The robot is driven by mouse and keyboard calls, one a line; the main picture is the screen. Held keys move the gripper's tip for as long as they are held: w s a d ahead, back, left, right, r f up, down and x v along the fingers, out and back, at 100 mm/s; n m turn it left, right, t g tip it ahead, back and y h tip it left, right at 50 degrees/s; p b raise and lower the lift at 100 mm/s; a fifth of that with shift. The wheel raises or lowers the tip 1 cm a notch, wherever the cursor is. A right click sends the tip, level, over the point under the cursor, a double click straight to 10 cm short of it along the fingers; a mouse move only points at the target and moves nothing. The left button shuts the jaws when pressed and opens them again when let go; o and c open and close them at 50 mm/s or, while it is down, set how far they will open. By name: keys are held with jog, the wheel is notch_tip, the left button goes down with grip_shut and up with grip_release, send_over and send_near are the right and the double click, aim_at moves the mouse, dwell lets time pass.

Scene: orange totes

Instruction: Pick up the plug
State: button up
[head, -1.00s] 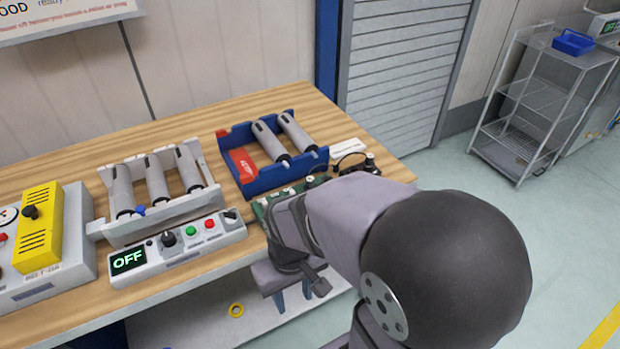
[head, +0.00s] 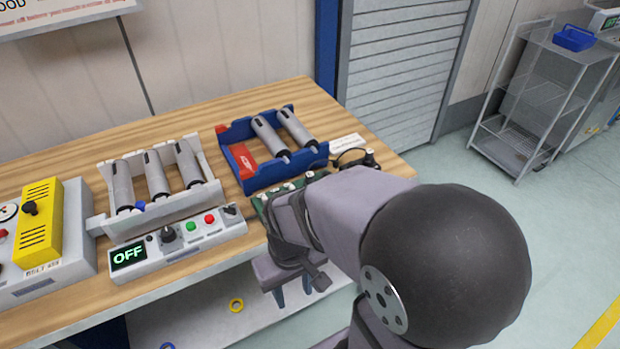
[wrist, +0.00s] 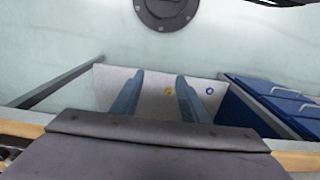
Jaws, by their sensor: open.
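My gripper (head: 293,293) hangs past the front edge of the table in the head view, partly hidden by my arm. In the wrist view its two blue-grey fingers (wrist: 156,85) are apart with nothing between them. They point down toward a pale lower surface. A dark cable (head: 352,157) with a small dark end piece (head: 371,158) lies at the table's right end, behind my arm. I cannot tell whether that end piece is the plug. No plug shows clearly in the wrist view.
A green board (head: 262,206) lies partly under my arm. A blue tray (head: 262,182) and a white rack (head: 98,226) hold grey cylinders. A control box (head: 190,242) reads OFF. A yellow ring (head: 236,305) and a blue ring (wrist: 210,91) lie below. Blue bins (wrist: 275,98) stand right.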

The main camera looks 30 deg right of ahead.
aim_at(310, 172)
jog(key=shift+r, duration=0.1)
